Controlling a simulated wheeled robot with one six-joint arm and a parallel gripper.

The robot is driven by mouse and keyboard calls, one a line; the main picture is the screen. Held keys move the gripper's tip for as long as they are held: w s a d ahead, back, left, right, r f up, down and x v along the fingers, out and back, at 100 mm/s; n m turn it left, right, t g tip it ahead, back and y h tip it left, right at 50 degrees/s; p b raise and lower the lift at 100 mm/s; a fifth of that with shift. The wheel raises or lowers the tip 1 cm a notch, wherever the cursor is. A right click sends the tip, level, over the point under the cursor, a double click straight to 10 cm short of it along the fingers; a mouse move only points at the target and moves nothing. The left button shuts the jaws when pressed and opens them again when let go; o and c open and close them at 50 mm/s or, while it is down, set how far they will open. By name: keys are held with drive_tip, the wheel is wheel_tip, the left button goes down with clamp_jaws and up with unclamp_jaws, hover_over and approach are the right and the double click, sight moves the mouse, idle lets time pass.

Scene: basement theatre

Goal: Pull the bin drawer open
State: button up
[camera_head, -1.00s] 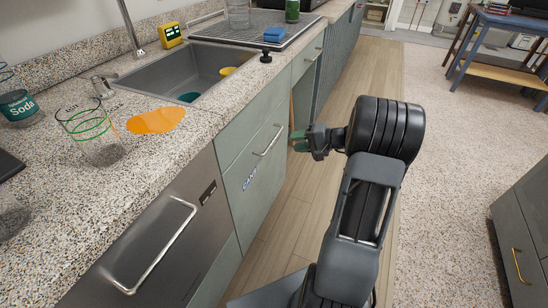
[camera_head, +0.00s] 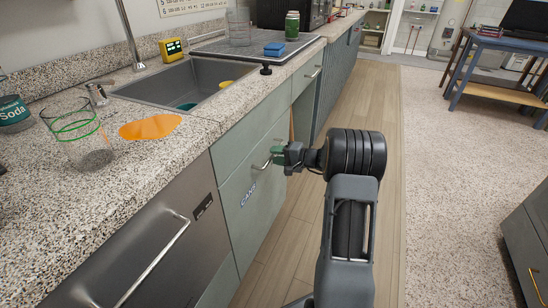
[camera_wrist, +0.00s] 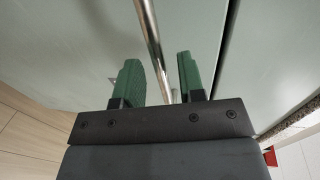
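The bin drawer (camera_head: 240,205) is a grey-green front marked "CANS", below the counter and beside the steel appliance. It looks shut, flush with its neighbours. Its metal bar handle (camera_head: 262,162) is near the top edge, its far end partly hidden by my gripper. My gripper (camera_head: 279,155) is at that end of the handle. In the wrist view, the green fingers (camera_wrist: 160,80) are apart, with the handle bar (camera_wrist: 151,35) running into the gap between them. No grip on the bar shows; I cannot tell whether either finger touches it.
A steel appliance front (camera_head: 150,255) with a bar handle stands left of the drawer. The granite counter (camera_head: 90,200) above carries glasses and an orange patch (camera_head: 150,127). Wood floor (camera_head: 345,105) and pale carpet (camera_head: 455,160) are clear to the right. A dark cabinet (camera_head: 530,230) stands far right.

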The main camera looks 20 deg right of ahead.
drive_tip(key=shift+x, duration=0.8)
drive_tip(key=shift+c, duration=0.4)
clamp_jaws()
